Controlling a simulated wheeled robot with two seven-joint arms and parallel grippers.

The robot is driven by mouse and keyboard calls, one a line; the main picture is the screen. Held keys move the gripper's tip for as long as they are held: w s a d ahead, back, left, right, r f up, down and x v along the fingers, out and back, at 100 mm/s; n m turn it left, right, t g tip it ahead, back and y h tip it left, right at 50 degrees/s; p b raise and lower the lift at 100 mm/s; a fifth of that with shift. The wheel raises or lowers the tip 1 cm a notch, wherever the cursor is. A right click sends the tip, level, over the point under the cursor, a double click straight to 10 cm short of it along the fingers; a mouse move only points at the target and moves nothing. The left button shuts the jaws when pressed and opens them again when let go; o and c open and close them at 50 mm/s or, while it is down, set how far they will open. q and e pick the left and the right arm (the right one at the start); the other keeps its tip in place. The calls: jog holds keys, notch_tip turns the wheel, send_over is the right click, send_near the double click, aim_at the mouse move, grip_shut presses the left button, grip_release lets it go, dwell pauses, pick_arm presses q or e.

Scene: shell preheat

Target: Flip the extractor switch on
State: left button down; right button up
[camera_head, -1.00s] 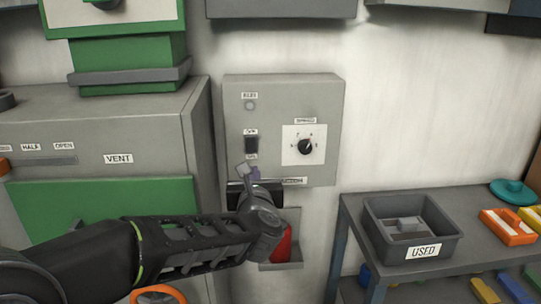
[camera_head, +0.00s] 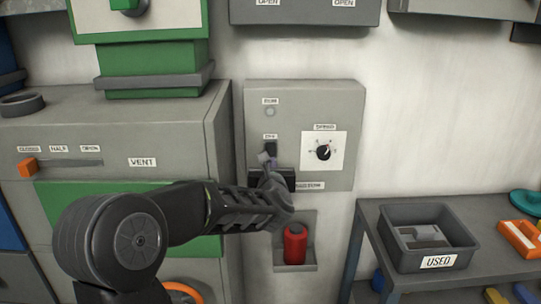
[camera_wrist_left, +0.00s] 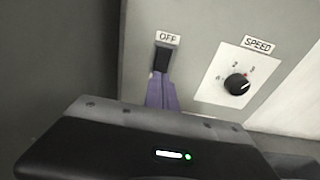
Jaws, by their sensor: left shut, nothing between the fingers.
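The extractor switch is a dark rocker (camera_head: 270,147) on the grey wall control box (camera_head: 305,100), below a small label. In the left wrist view the switch (camera_wrist_left: 163,57) sits under a label reading OFF. My left gripper (camera_head: 266,159) is shut and empty, its purple fingers pointing up at the switch's lower end. In the left wrist view the fingertips (camera_wrist_left: 160,78) overlap the bottom of the switch. I cannot tell whether they touch it. The lower edge of the switch is hidden behind them. My right gripper is not in view.
A SPEED dial (camera_head: 323,152) is right of the switch, and a small round lamp (camera_head: 269,112) is above it. A red object (camera_head: 295,243) stands in a holder below the box. A grey USED tray (camera_head: 432,234) is on the bench at right. The VENT cabinet is at left.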

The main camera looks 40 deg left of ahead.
aim_at(270, 155)
pick_arm(q)
jog(key=p+x, duration=0.1)
jog(key=x, duration=0.2)
jog(key=shift+w+a, duration=0.2)
jog(key=b, duration=0.2)
jog(key=shift+w+b, duration=0.15)
jog(key=shift+b, duration=0.15)
